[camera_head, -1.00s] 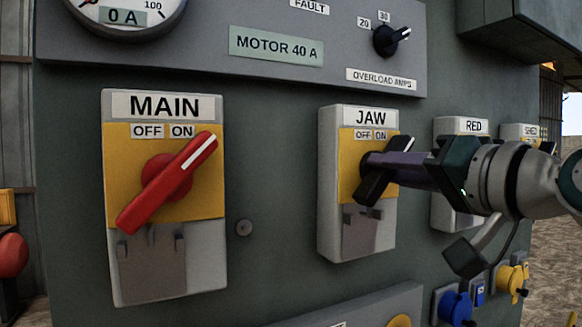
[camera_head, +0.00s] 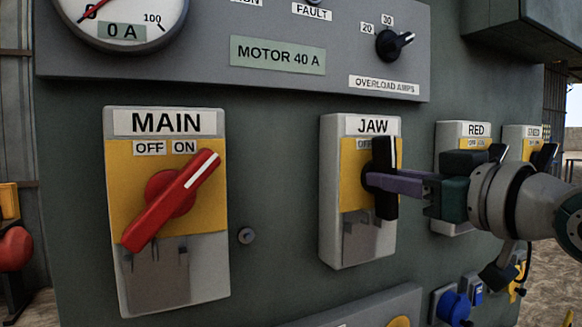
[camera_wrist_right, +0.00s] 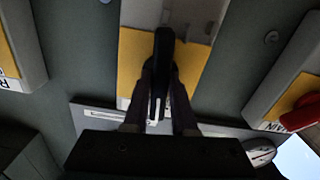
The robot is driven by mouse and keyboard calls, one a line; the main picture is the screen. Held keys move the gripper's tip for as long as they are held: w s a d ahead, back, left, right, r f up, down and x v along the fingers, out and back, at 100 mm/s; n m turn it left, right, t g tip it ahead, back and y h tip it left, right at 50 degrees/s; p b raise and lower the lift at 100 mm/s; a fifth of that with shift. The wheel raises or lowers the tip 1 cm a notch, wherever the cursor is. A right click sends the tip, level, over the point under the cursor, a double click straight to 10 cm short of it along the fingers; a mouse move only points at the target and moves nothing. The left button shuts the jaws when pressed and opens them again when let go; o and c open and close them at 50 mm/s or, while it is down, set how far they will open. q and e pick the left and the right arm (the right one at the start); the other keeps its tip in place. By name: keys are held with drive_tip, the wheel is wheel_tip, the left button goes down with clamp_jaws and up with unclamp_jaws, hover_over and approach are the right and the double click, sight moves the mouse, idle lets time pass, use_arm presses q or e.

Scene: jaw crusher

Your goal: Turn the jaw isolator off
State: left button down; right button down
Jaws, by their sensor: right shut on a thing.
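The jaw isolator (camera_head: 345,235) is a grey box with a yellow plate and a JAW label, right of the middle in the head view. Its black handle (camera_head: 386,204) stands about upright, with a white line at its top; the OFF/ON label is partly hidden behind it. My right gripper (camera_head: 385,183) comes from the right and is shut on the black handle. In the right wrist view the two fingers (camera_wrist_right: 161,97) lie on either side of the handle. My left gripper is not in view.
The MAIN isolator (camera_head: 115,280) with its red handle (camera_head: 172,203) pointing to ON is at the left. The RED isolator (camera_head: 450,190) and another isolator (camera_head: 517,138) stand to the right, close to my right arm. An overload knob (camera_head: 393,45) is above.

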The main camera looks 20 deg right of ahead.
drive_tip(key=n+p, duration=0.2)
drive_tip(key=n, duration=0.3)
drive_tip(key=shift+a+r, duration=0.1)
drive_tip(key=shift+n+p, duration=0.55)
drive_tip(key=shift+n, duration=0.75)
drive_tip(key=c, duration=0.7)
unclamp_jaws()
drive_tip(key=shift+s, duration=0.15)
